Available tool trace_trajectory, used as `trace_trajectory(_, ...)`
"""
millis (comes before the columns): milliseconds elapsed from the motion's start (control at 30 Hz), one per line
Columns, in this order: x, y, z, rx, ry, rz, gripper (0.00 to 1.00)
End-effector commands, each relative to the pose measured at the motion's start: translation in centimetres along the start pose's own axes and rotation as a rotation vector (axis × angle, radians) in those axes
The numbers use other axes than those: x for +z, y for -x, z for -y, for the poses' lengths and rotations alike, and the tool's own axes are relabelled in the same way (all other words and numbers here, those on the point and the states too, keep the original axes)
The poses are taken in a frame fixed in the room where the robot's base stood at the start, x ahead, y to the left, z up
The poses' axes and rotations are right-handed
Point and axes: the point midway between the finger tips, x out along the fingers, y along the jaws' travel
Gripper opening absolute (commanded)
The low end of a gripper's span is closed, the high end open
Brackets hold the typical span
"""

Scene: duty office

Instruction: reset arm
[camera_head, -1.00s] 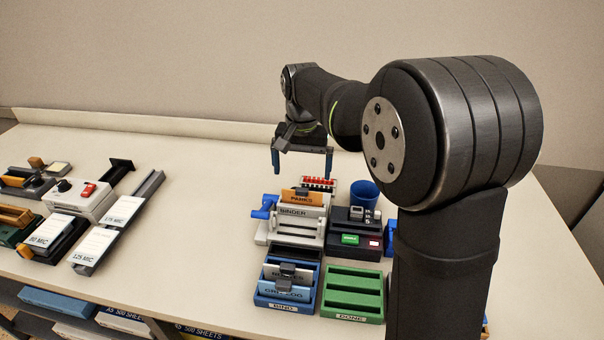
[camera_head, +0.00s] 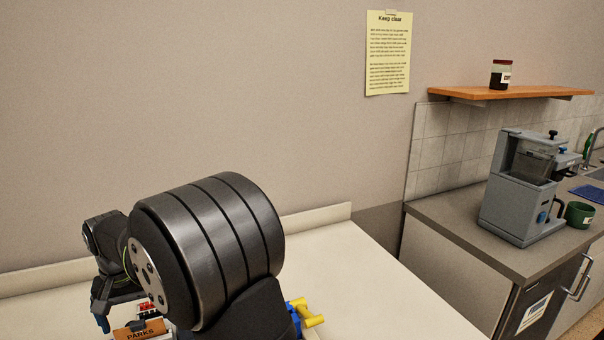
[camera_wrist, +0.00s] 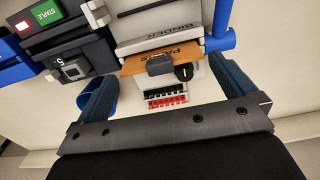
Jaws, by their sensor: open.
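My gripper (camera_wrist: 165,84) is open, with its two blue fingers spread wide and nothing held between them. In the wrist view, the grey binder machine (camera_wrist: 160,38) lies beyond the fingers, with an orange PARKS card (camera_wrist: 136,65) and a black clip (camera_wrist: 160,64) on it. A rack of red and black pieces (camera_wrist: 166,98) shows between the fingers. In the head view my arm hides most of this area; one blue finger and the PARKS card (camera_head: 140,333) show at the lower left.
A dark device with a green button (camera_wrist: 47,13) and a blue cup (camera_wrist: 101,100) are at the left of the wrist view. In the head view, a grey coffee machine (camera_head: 515,205) and green mug (camera_head: 580,214) stand on the counter (camera_head: 440,212). The white table (camera_head: 365,275) is bare at right.

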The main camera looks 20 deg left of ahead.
Motion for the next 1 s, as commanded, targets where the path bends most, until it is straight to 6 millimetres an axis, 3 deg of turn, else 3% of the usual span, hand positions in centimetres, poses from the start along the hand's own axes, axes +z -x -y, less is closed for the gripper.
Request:
trace_trajectory(233,0.0,-2.4,0.0,0.001,0.0,0.001,1.0)
trace_trajectory(633,0.0,-2.5,0.0,0.0,0.0,0.0,1.0)
trace_trajectory(833,0.0,-0.8,0.0,-0.001,0.0,-0.002,1.0)
trace_trajectory(1000,0.0,2.4,0.0,-0.002,0.0,-0.003,1.0)
